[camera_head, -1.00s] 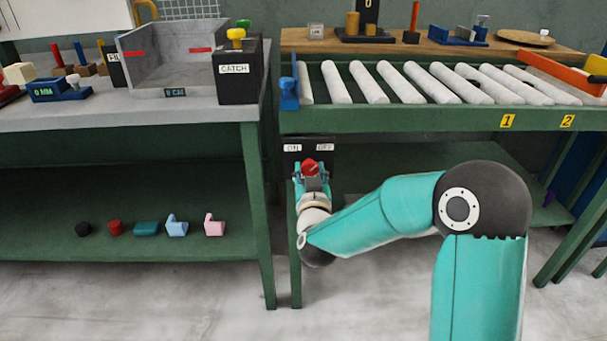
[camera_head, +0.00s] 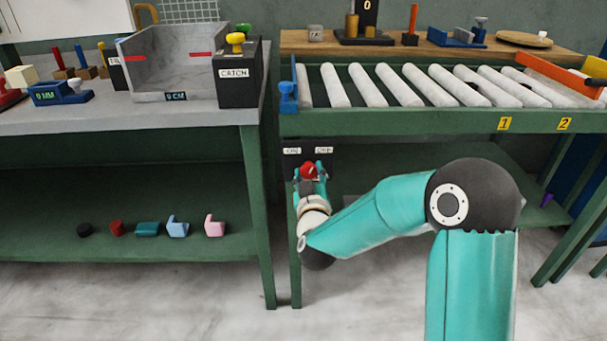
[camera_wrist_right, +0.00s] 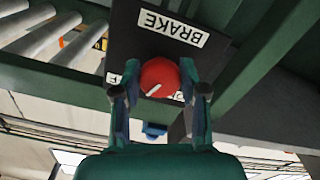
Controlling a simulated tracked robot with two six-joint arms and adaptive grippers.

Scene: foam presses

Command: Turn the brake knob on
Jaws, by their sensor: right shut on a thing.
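The red brake knob (camera_head: 309,170) sits on a dark panel (camera_head: 293,165) below the left end of the roller conveyor. Two white labels show above the knob on the panel, ON at the left and OFF at the right. My right gripper (camera_head: 311,172) is at the panel with its fingers on both sides of the knob. In the right wrist view the knob (camera_wrist_right: 160,79) sits between the two fingertips (camera_wrist_right: 160,90), under a BRAKE label, with a white pointer line on its face. My left gripper is not in view.
The roller conveyor's green frame (camera_head: 400,123) runs just above the panel. A table leg (camera_head: 256,215) stands close to the left of my right gripper. Small coloured objects lie on the lower shelf (camera_head: 40,250) at the left.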

